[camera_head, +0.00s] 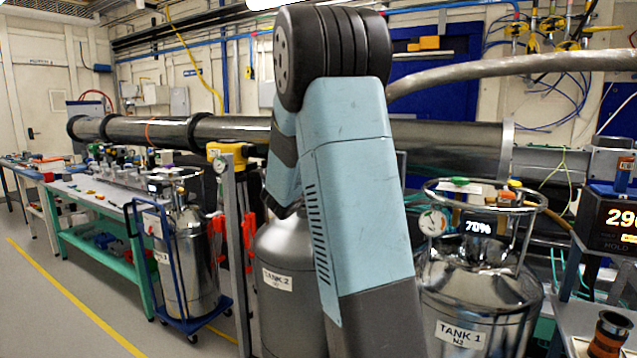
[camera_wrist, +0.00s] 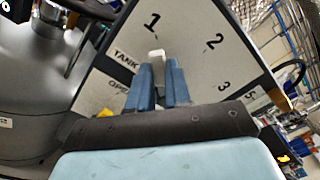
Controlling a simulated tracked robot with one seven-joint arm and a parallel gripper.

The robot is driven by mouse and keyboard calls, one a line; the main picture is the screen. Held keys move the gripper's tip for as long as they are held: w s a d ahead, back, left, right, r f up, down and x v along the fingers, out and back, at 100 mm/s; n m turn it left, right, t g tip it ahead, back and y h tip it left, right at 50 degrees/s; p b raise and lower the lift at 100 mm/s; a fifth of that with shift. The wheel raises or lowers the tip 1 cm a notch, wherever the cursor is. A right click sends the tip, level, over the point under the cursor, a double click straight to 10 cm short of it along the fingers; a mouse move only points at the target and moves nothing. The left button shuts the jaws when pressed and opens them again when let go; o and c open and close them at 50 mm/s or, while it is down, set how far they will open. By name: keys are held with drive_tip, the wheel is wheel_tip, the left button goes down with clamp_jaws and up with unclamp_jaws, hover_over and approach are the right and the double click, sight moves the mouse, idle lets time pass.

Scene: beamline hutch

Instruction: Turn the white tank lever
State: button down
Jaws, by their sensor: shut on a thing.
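The white tank lever (camera_wrist: 157,55) shows in the wrist view between my gripper's blue fingers, its white end standing just beyond their tips. My gripper (camera_wrist: 160,70) is shut on it. The lever is on a pale panel (camera_wrist: 192,22) marked 1, 2, 3 and a further mark, with the words TANK and part of OPEN at its left. The lever's tip lies just below the 1. Its base is hidden behind the fingers. In the head view my arm fills the middle, and the gripper, lever and panel are hidden.
Tank 2 (camera_head: 284,300) stands behind my arm and tank 1 (camera_head: 468,300) to its right, with a ring guard and gauge. A smaller tank on a blue cart (camera_head: 188,265) and a green-framed bench (camera_head: 95,240) are at left. The floor at far left is clear.

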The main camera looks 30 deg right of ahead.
drive_tip(key=c, duration=1.1)
unclamp_jaws()
drive_tip(key=shift+w, duration=0.15)
drive_tip(key=shift+o, duration=0.2)
drive_tip(key=shift+a, duration=0.1)
drive_tip(key=v, duration=1.3)
drive_tip(key=shift+a, duration=0.3)
